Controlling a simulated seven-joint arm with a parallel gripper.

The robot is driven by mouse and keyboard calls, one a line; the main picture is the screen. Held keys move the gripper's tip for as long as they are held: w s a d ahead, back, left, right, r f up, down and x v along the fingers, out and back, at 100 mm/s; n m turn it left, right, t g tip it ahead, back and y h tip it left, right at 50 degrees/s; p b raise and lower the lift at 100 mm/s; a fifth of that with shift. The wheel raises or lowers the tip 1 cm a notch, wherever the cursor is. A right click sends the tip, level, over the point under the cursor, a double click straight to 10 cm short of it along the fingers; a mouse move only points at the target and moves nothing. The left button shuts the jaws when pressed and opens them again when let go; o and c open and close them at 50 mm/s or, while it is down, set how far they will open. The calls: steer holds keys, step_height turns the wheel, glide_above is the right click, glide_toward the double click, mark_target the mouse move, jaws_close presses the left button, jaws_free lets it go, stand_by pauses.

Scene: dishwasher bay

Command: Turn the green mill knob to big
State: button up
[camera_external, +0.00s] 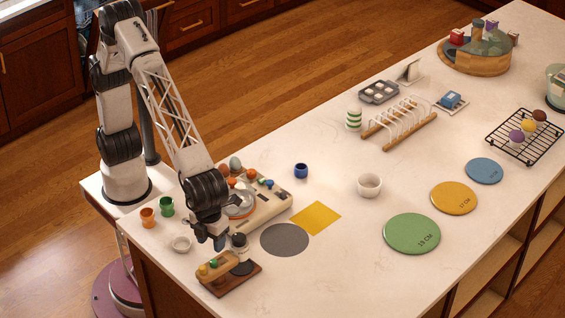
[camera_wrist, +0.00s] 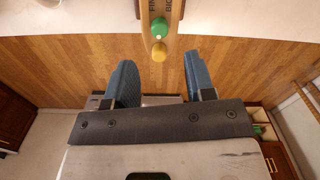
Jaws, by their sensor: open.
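The green mill knob (camera_wrist: 159,28) shows at the top middle of the wrist view, on a pale wooden bar. Lettering reading "BIG" is to its right and "FIN…" to its left, partly cut off. In the external view the mill (camera_external: 222,268) stands on a dark brown board near the counter's front left corner. My gripper (camera_wrist: 160,62) is open and empty. Its blue fingers are apart on either side of the knobs' line, touching neither knob. In the external view my gripper (camera_external: 219,240) is above and behind the mill.
A beige appliance with several knobs (camera_external: 268,207) is behind. A grey disc (camera_external: 285,240) and yellow square (camera_external: 316,218) lie flat to the right.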

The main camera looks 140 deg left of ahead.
mark_target(213, 261)
steer(key=shift+f, duration=3.85)
jaws_close()
